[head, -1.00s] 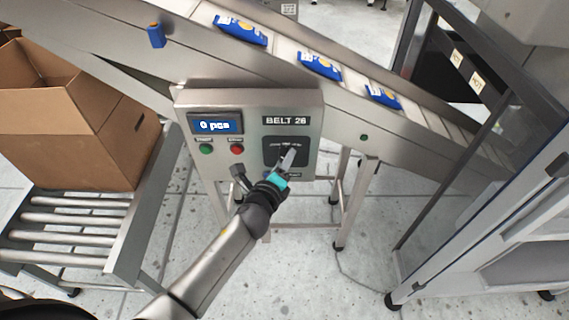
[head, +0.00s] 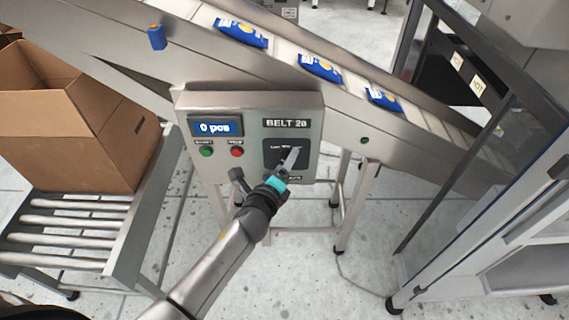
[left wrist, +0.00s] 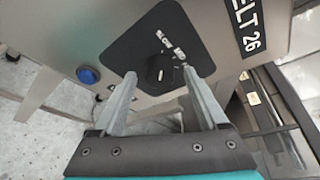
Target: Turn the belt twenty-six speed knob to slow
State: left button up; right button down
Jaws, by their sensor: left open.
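The belt 26 control box (head: 245,165) hangs on the conveyor's side in the head view. Its dark square speed plate (head: 272,145) is partly covered by my left gripper (head: 293,155). In the left wrist view the black speed knob (left wrist: 160,70) sits on that plate (left wrist: 130,48), below the words SLOW and MED; other lettering is hidden or unclear. My left gripper (left wrist: 160,76) is open, with a fingertip on either side of the knob in the picture. I cannot tell whether the fingers touch it. My right gripper is not in view.
A blue button (left wrist: 88,75) is on the box beside the plate. Green (head: 206,152) and red (head: 237,152) buttons sit under the display (head: 216,127) reading 0 pcs. Blue bags (head: 320,67) lie on the sloping conveyor. An open carton (head: 75,125) stands left, a framed cabinet right.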

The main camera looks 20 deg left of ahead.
pick_arm(q)
jog(key=p+v, duration=0.2)
jog(key=v, duration=1.3)
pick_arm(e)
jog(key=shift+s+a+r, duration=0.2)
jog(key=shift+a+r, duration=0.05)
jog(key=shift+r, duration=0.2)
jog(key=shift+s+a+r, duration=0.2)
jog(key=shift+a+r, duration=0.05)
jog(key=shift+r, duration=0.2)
